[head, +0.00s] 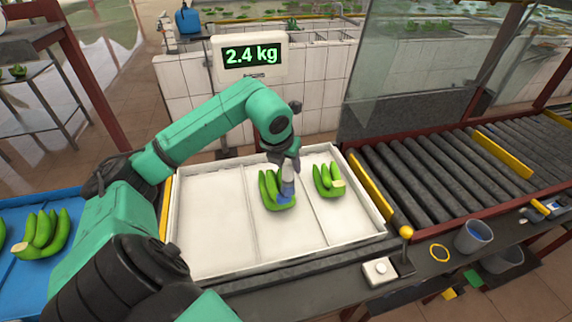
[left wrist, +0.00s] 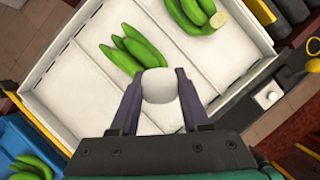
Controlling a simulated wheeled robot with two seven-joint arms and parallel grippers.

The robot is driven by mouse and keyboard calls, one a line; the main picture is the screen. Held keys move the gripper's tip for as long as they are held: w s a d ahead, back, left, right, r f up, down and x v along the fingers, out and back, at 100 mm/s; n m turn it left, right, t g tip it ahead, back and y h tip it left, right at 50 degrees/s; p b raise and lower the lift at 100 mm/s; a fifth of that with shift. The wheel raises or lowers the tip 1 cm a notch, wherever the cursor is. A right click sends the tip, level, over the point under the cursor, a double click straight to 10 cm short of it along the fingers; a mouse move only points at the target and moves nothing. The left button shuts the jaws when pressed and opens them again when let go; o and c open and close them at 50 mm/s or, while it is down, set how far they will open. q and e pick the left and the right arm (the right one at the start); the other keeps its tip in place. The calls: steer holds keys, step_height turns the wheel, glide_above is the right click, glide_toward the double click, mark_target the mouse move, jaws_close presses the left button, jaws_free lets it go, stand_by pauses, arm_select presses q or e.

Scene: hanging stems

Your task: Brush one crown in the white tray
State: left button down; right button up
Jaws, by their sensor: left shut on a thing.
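The white tray (head: 210,215) has three compartments. A green banana bunch (head: 267,190) lies in the middle one, and a second bunch (head: 325,180) lies in the right one with its pale crown showing. The left compartment is empty. My left gripper (head: 287,166) points down over the middle bunch, shut on a pale, rounded brush (left wrist: 160,88). The brush's blue lower end (head: 285,198) is at the crown end of the middle bunch. It hides that crown, so I cannot tell if it touches. The middle bunch also shows in the left wrist view (left wrist: 134,52). My right gripper is not in view.
A blue tray (head: 12,280) with bananas is at the left. A scale display (head: 250,57) reading 2.4 kg stands behind the white tray. A roller conveyor (head: 440,180) is at the right. A grey cup (head: 473,237) with blue inside and a switch box (head: 380,270) are at front right.

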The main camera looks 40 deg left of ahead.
arm_select(q)
step_height(320, 180, up, 8)
steer(key=p, duration=0.5)
steer(key=shift+s+f, duration=0.1)
